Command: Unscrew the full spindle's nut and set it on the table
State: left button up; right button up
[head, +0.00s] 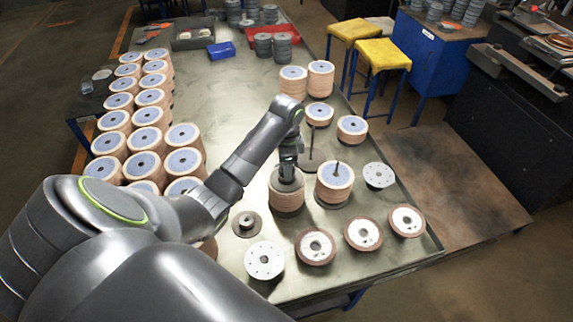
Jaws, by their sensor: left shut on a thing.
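My left gripper (288,172) points straight down over the top of a loaded spindle (287,197), a stack of flap discs in the middle front of the table. The gripper is shut on the nut at the top of this stack. The nut itself is mostly hidden by the fingers, so I cannot tell how far it sits on the thread. My right gripper is out of view.
Beside it stands a second loaded spindle (334,184) with its rod showing. Behind is a bare thin rod (311,140). Many disc stacks (143,139) fill the left side. Loose discs (363,234) lie along the front, and a small flanged part (246,223) lies on the table (232,100).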

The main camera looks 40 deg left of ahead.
pick_arm(q)
jog(key=n, duration=0.6)
jog(key=shift+r, duration=1.75)
